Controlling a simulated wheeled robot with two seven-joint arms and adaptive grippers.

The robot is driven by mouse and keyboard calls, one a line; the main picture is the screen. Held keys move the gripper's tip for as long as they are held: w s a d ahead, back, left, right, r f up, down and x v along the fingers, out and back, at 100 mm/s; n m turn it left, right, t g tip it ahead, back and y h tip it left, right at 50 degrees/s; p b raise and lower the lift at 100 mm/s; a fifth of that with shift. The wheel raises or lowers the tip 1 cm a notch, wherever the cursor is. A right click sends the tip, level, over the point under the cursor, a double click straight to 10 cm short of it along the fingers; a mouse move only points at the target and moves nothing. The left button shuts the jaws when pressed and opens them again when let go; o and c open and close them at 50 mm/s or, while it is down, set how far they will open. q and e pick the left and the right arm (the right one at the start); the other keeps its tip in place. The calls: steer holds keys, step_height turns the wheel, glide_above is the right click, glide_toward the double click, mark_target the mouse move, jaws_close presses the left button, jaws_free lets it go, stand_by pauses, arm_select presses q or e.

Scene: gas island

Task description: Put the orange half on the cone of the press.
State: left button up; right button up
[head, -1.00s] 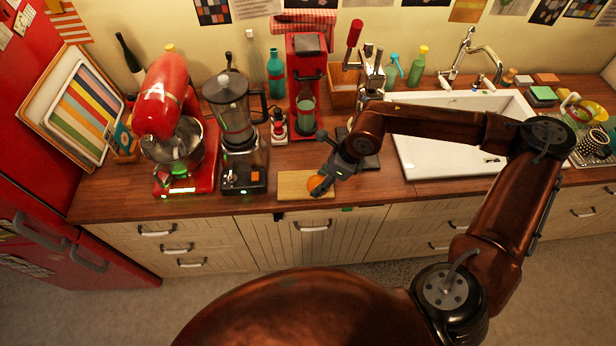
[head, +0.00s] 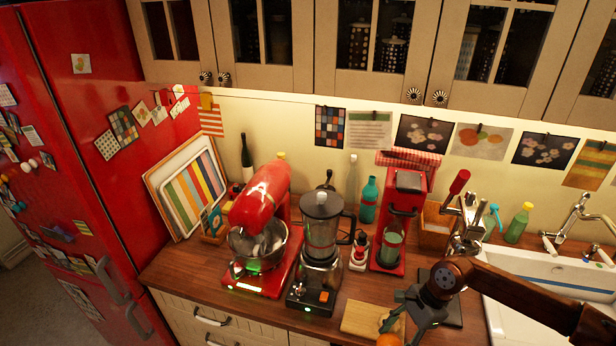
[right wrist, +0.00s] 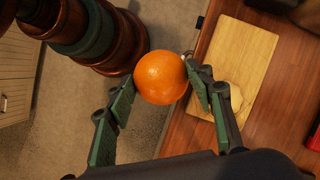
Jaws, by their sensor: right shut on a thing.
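The orange half (head: 388,340) shows at the bottom edge of the head view, partly cut off. In the right wrist view the orange half (right wrist: 160,77) is a round orange skin between the two fingertips. My right gripper (right wrist: 161,76) is shut on it and holds it off the board, by the counter's front edge. The press (head: 466,225) stands at the back of the counter, metal with a red-tipped lever, left of the sink. My right arm covers its lower part, and I cannot make out its cone. My left gripper is in neither view.
The wooden board (head: 357,318) lies at the counter's front; in the right wrist view the board (right wrist: 235,50) has a pale rounded shape at its edge. A red coffee machine (head: 405,190), blender (head: 321,235) and red mixer (head: 265,200) stand left of the press. The sink (head: 510,310) is right.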

steer(key=n, duration=0.2)
steer(key=f+n+g+h, duration=0.1)
steer(key=n, duration=0.1)
steer(key=s+a+n+g, duration=0.1)
steer(key=n, duration=0.2)
steer(key=shift+f+h+b, duration=0.25)
steer(key=shift+h+b, duration=0.05)
steer(key=shift+b, duration=0.05)
steer(key=n, duration=0.1)
steer(key=n+h, duration=0.1)
steer(key=n+g, duration=0.1)
steer(key=n, duration=0.1)
steer(key=shift+s+a+f, duration=0.15)
steer(key=shift+s+a, duration=0.1)
steer(key=shift+s, duration=0.15)
steer(key=n+h, duration=0.1)
steer(key=n, duration=0.2)
steer(key=shift+s+a+n+h+b, duration=0.1)
steer(key=shift+s+n+h+b, duration=0.25)
steer(key=shift+s+n+h, duration=0.05)
steer(key=shift+a+f, duration=0.1)
